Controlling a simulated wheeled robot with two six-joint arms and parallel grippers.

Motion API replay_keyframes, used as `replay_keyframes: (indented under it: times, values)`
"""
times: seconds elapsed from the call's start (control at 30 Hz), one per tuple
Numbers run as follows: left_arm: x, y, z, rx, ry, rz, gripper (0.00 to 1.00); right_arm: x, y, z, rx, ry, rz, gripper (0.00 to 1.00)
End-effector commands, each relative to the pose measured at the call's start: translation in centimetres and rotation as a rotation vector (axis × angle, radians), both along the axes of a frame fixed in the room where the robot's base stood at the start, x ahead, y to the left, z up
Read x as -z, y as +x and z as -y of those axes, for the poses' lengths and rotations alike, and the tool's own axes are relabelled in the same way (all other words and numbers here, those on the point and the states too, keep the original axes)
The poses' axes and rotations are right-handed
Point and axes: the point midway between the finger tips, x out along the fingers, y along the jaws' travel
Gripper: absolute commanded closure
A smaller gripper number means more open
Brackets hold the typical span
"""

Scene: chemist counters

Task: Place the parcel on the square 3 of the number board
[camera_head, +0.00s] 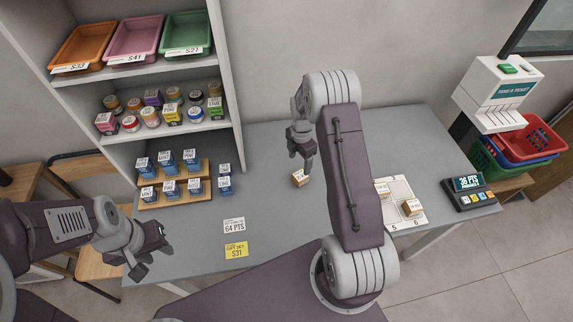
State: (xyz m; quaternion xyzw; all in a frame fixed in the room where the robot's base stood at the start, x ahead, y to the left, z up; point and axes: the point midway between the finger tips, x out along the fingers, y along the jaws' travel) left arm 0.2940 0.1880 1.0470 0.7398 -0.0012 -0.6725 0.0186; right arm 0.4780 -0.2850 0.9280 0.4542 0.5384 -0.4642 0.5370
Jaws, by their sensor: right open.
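A small cardboard box with a white label (299,178), seemingly the parcel, rests on the grey counter left of my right arm. My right gripper (303,160) is open just above it, fingers pointing down; I cannot tell whether they touch it. The white number board (404,187) lies right of my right arm, which hides its left part. Two similar boxes, one partly hidden (382,190) and one nearer (411,207), sit on the board. My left gripper (150,251) is open and empty at the counter's left front.
A shelf unit (234,100) with coloured trays and jars stands back left. Wooden racks (177,200) hold blue boxes. A keypad display (468,194), ticket dispenser (501,92) and baskets (541,136) are right. Counter behind the board is clear.

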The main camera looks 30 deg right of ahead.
Motion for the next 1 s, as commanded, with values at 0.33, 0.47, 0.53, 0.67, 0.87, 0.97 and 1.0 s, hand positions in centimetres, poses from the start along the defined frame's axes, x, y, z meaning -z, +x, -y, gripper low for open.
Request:
replay_keyframes:
  times: [0.33, 0.47, 0.53, 0.67, 0.87, 0.97, 1.0]
  values:
    - [-0.8, 0.0, 0.0, 0.000, 0.000, -0.001, 0.64, 3.8, -0.1, 0.0, -0.001, 0.000, 0.000, 0.29]
    - [-0.9, 0.0, 0.0, 0.000, 0.000, -0.001, 0.64, 4.2, 0.0, -0.1, 0.000, 0.000, 0.001, 0.29]
    - [-1.4, 0.0, 0.0, 0.000, 0.000, -0.001, 0.64, 5.0, -0.2, -0.2, -0.001, 0.001, -0.003, 0.29]
    - [-2.3, 0.0, 0.0, 0.000, 0.000, 0.000, 0.64, 7.5, -0.2, -0.5, 0.000, 0.001, -0.002, 0.29]
    - [-2.4, 0.0, 0.0, 0.000, 0.000, 0.000, 0.64, 9.3, -0.1, -0.4, 0.000, -0.001, 0.002, 0.29]
    - [-2.3, 0.0, 0.0, 0.000, 0.000, 0.000, 0.64, 9.3, -0.1, -0.4, 0.000, -0.001, 0.003, 0.29]
    - [-2.3, 0.0, 0.0, 0.000, 0.000, 0.000, 0.64, 9.3, -0.1, -0.4, 0.000, -0.001, 0.003, 0.29]
